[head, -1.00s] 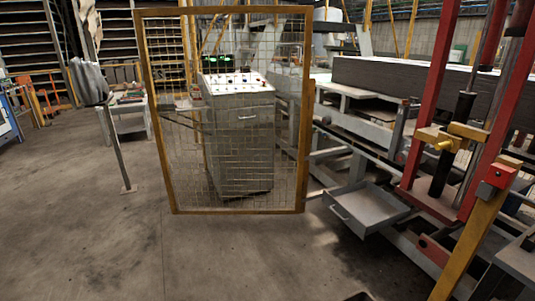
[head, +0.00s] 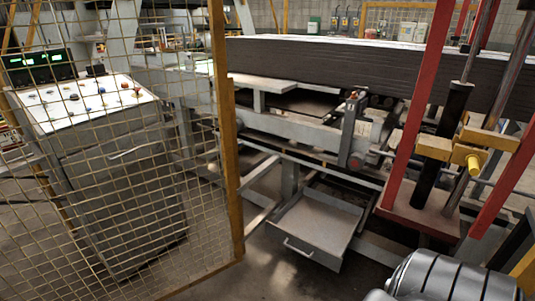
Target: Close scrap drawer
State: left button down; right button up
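The scrap drawer (head: 318,222) is a shallow grey metal tray pulled out low beneath the machine, right of centre in the head view. Its front faces the lower left and has a pale bar handle (head: 298,248). The drawer looks empty. Its back end runs into the frame under the machine.
A wire mesh guard with a yellow post (head: 226,130) stands left of the drawer, with a control cabinet (head: 115,165) behind it. Red posts (head: 420,100) and a yellow clamp (head: 468,148) rise at the right. Bare floor (head: 262,278) lies before the drawer.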

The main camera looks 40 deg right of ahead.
aim_at(320, 226)
jog(key=i, duration=1.55)
jog(key=z, duration=3.75)
jog(key=i, duration=0.5)
jog(key=z, duration=0.1)
